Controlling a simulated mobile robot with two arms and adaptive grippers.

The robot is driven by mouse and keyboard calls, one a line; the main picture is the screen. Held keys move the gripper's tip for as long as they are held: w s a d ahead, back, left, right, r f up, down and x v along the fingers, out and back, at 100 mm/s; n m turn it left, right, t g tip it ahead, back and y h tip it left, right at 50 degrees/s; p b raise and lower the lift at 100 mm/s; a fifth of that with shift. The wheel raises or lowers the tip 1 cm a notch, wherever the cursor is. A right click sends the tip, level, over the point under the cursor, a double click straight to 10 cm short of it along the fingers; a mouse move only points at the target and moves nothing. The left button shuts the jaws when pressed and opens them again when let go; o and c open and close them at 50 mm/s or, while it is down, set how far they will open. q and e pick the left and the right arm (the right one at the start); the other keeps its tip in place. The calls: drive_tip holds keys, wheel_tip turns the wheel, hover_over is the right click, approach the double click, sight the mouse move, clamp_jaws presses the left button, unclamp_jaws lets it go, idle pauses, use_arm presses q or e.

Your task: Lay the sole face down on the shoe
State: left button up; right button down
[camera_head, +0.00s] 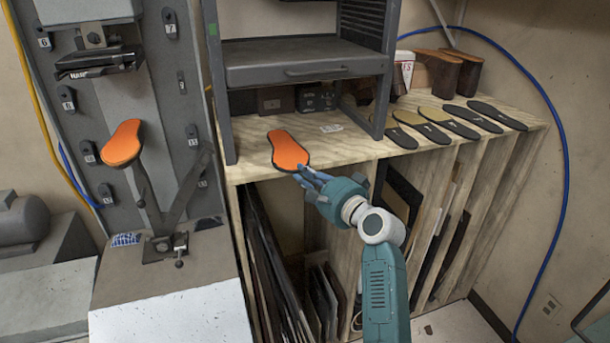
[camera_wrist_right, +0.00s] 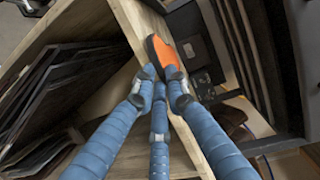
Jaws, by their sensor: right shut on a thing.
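The sole (camera_head: 287,149) is orange on its upward side with a dark rim. It lies at or just above the front edge of the wooden bench top; I cannot tell whether it touches. My right gripper (camera_head: 302,170) has its blue fingers shut on the sole's near end. In the right wrist view the sole (camera_wrist_right: 168,56) shows beyond the fingertips (camera_wrist_right: 161,76). The shoe seems to be the orange-faced, dark-edged form (camera_head: 122,143) on a grey stand at the left, its orange face turned up. My left gripper is not in view.
The wooden bench (camera_head: 350,149) carries several dark and tan soles (camera_head: 449,121) and brown boots (camera_head: 460,72) at the right. A grey metal rack (camera_head: 300,62) stands behind the sole. Its upright post (camera_head: 223,100) lies between the sole and the shoe stand (camera_head: 165,210).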

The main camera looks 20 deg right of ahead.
drive_tip(key=s+d+r+p, duration=0.1)
drive_tip(key=s+p, duration=0.3)
drive_tip(key=s, duration=2.6)
